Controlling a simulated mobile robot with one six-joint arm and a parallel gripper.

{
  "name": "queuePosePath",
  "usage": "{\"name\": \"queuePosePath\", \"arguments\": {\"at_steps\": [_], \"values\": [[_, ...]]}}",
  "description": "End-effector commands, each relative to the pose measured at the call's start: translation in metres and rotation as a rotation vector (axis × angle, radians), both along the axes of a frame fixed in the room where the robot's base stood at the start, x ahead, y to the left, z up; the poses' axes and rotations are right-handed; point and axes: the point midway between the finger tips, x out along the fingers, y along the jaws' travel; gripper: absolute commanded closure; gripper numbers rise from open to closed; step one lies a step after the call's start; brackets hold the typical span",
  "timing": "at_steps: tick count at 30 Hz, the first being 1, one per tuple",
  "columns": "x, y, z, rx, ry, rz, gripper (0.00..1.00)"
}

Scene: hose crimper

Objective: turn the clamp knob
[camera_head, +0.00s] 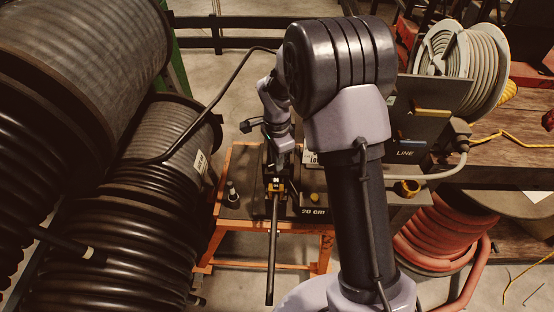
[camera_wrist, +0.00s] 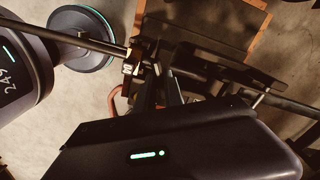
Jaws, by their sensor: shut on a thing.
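The clamp (camera_head: 275,186), dark with yellow parts, stands on the orange-framed bench in the head view. A dark hose (camera_head: 272,250) runs from it toward the front, past the bench edge. The yellow part of the clamp (camera_wrist: 129,68) and the hose (camera_wrist: 70,38) also show in the wrist view. My gripper (camera_head: 271,158) is directly above and behind the yellow part, pointing down. It is shut at the clamp, on what seems to be the clamp knob. The knob itself is hidden by the fingers and the gripper body. In the wrist view my gripper's dark body fills the bottom.
The orange bench (camera_head: 228,170) also bears a small black and silver fitting (camera_head: 232,194) at left. Large hose reels (camera_head: 150,190) crowd the left side. Floor shows in front of the bench.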

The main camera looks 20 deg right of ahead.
Motion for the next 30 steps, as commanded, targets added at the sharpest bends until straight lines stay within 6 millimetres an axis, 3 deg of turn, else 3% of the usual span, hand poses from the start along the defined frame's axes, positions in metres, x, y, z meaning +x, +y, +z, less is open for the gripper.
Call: {"name": "queuePosePath", "arguments": {"at_steps": [2,3,6,17,20,30], "values": [[0.001,0.000,0.001,-0.001,-0.002,0.000,1.00],[0.001,0.000,0.001,0.000,-0.002,0.001,0.85],[0.001,0.000,0.001,0.000,-0.002,0.001,0.66],[0.001,0.000,0.007,0.000,-0.002,0.001,0.65],[0.001,0.000,0.029,0.001,-0.003,0.001,0.65],[0.001,0.000,0.141,0.000,-0.004,0.001,0.65]]}}
